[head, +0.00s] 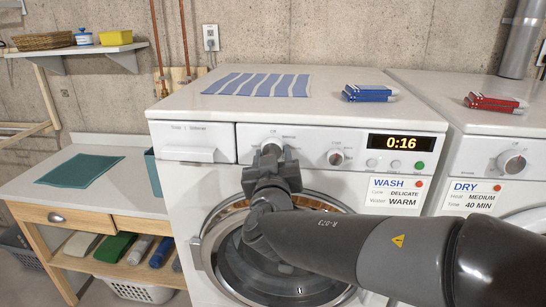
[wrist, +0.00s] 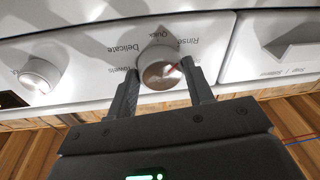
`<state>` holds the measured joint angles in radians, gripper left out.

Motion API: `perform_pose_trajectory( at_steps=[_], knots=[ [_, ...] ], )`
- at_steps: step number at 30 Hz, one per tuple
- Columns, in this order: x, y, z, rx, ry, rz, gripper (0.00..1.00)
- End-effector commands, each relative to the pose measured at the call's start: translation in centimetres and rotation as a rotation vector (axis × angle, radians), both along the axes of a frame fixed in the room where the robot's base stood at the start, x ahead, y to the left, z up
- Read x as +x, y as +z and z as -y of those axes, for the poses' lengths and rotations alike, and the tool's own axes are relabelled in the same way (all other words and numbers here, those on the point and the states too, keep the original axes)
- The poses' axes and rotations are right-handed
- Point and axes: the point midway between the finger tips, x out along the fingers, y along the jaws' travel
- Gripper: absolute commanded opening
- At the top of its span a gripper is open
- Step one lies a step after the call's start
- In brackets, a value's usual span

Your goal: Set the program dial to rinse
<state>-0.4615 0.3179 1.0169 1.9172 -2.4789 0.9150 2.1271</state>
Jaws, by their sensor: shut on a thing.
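The program dial (head: 271,146) is a white round knob at the upper left of the washing machine (head: 190,128). In the wrist view the dial (wrist: 158,62) sits between my two fingers, and I read Towels, Delicate, Quick and Rinse around it. A red mark shows on the right part of its face, toward the Rinse side; I cannot tell exactly which label it points at. My gripper (head: 274,158) is shut on the dial, one finger on each side, seen close in the wrist view (wrist: 160,73). In the head view my fingers partly hide the dial.
A second washer knob (head: 336,158) stands right of the dial; the display (head: 401,143) reads 0:16. The washer card (head: 396,192) says Delicate, Warm. The dryer (head: 462,150) is at right. My forearm crosses before the washer door (head: 215,240). A striped cloth (head: 262,84) lies on top.

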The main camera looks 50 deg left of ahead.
Motion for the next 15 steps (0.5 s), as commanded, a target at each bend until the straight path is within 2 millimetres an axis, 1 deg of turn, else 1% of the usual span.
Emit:
perform_pose_trajectory(
  at_steps=[1,9,10,15],
  knots=[
    [0.04,-0.27,0.01,-0.003,0.000,-0.004,0.24],
    [0.03,-0.27,0.02,-0.004,0.000,-0.005,0.24],
    [0.04,-0.27,0.02,-0.004,0.000,-0.005,0.48],
    [0.03,-0.18,0.01,-0.003,0.000,-0.003,0.62]
  ],
)
